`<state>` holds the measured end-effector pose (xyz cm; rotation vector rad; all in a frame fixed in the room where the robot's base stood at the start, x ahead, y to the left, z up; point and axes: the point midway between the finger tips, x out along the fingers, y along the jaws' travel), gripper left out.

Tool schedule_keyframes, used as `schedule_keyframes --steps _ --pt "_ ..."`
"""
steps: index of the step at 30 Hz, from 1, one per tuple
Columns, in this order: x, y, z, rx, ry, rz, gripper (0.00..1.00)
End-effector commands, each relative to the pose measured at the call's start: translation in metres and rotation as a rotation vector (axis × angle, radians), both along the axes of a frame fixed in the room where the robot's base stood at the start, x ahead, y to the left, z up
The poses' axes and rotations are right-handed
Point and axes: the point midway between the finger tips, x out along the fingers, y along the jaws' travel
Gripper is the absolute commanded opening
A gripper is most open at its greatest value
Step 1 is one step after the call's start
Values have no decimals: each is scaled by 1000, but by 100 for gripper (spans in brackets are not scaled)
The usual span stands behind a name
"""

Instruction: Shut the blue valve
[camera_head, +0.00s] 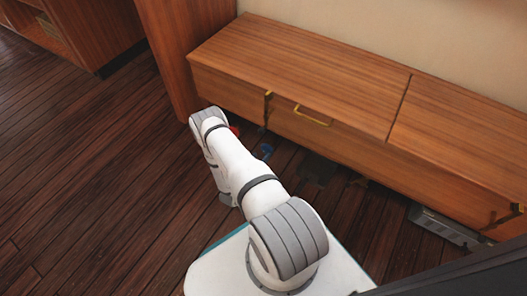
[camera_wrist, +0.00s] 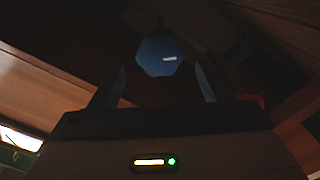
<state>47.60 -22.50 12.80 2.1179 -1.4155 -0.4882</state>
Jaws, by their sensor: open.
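The blue valve (camera_wrist: 160,57) shows in the wrist view as a dark blue, many-sided knob with a small bright mark. It lies ahead of my gripper (camera_wrist: 160,80), between the lines of the two fingers. The fingers are apart with nothing gripped; whether either touches the knob I cannot tell. In the head view a small blue part (camera_head: 265,151), likely the same valve, shows low in front of the wooden cabinet, right of my arm. My gripper is hidden behind my arm there.
A red part (camera_head: 234,130) shows beside my arm, left of the blue one. The long wooden cabinet (camera_head: 300,70) overhangs a dark gap. A grey metal box (camera_head: 445,227) sits under its right end. The plank floor (camera_head: 90,190) at left is clear.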

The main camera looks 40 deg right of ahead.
Motion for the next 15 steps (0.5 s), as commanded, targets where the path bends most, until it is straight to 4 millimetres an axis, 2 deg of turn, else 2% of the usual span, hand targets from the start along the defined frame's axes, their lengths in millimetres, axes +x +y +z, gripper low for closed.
schedule_keyframes --steps 15 --pt "26 -64 -2 0 -2 -2 72"
